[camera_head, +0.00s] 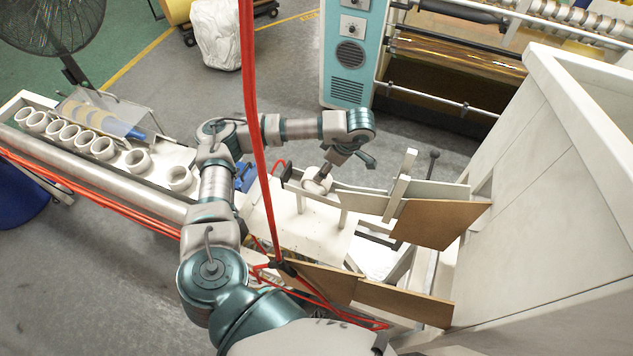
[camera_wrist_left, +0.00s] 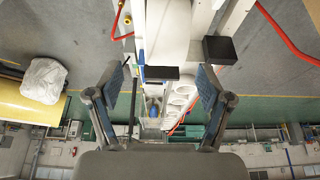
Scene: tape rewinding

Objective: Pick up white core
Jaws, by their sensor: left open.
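Several white cores (camera_head: 103,147) stand in a row along the conveyor at the left of the head view. In the left wrist view the row of cores (camera_wrist_left: 181,95) shows beyond the fingers, right of centre. My left gripper (camera_head: 346,168) is over the white platform at mid-picture, well to the right of the row. Its two fingers (camera_wrist_left: 159,88) are spread apart in the wrist view with no core between them. One more white ring (camera_head: 317,182) shows beside the gripper; whether they touch is hard to tell. My right gripper is out of view.
The white platform (camera_head: 285,225) lies under my arm. Boards (camera_head: 440,222) and a large white machine housing (camera_head: 560,170) stand to the right. A red hose (camera_head: 250,90) hangs in front of my arm. A clear cover (camera_head: 115,110) stands behind the cores.

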